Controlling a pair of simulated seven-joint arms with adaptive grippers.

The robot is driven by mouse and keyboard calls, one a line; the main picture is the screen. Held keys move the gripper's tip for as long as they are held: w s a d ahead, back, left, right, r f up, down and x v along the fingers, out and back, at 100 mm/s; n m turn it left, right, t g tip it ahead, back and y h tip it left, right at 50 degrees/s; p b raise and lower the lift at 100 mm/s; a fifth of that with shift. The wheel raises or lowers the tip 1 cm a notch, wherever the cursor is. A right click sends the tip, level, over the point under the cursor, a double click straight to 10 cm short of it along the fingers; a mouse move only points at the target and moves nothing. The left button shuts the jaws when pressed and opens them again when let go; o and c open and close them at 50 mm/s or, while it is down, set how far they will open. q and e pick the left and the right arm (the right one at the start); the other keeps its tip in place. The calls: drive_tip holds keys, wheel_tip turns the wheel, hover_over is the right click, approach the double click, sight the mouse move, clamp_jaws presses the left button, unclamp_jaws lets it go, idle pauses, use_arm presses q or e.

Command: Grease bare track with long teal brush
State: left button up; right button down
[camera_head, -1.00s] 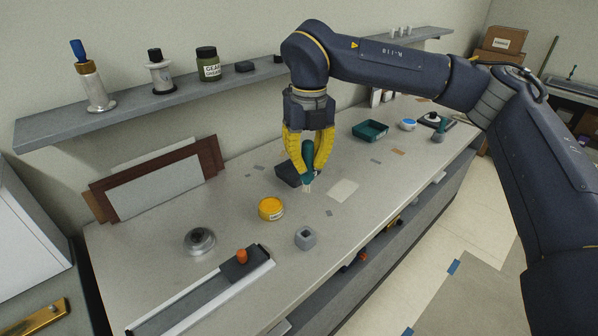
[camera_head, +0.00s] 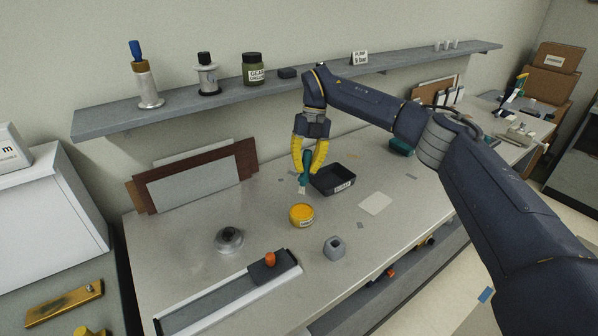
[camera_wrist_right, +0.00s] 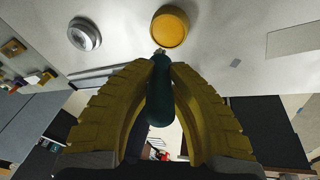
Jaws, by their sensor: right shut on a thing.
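My right gripper (camera_head: 309,160) is shut on the teal brush (camera_head: 305,172). It holds the brush upright above the bench, bristles pointing down, just behind an open yellow tub of grease (camera_head: 301,215). The bristles look apart from the tub. In the right wrist view the brush handle (camera_wrist_right: 160,95) sits between the yellow fingers and the yellow tub (camera_wrist_right: 170,27) lies just beyond its tip. The track (camera_head: 235,295), a long rail with a dark carriage and orange knob (camera_head: 270,260), lies at the bench's front left. My left gripper is not in view.
A black tray (camera_head: 333,180) is right of the brush. A round metal piece (camera_head: 229,240) and a grey block with a hole (camera_head: 334,248) stand near the tub. A white sheet (camera_head: 376,203) lies flat. Panels (camera_head: 200,178) lean on the wall below a shelf (camera_head: 180,110).

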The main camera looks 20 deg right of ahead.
drive_tip(key=shift+s+f+g, duration=0.1)
drive_tip(key=shift+f+g, duration=0.2)
drive_tip(key=shift+f, duration=2.6)
drive_tip(key=shift+f, duration=0.65)
drive_tip(key=shift+r, duration=3.5)
drive_tip(key=shift+n, duration=0.3)
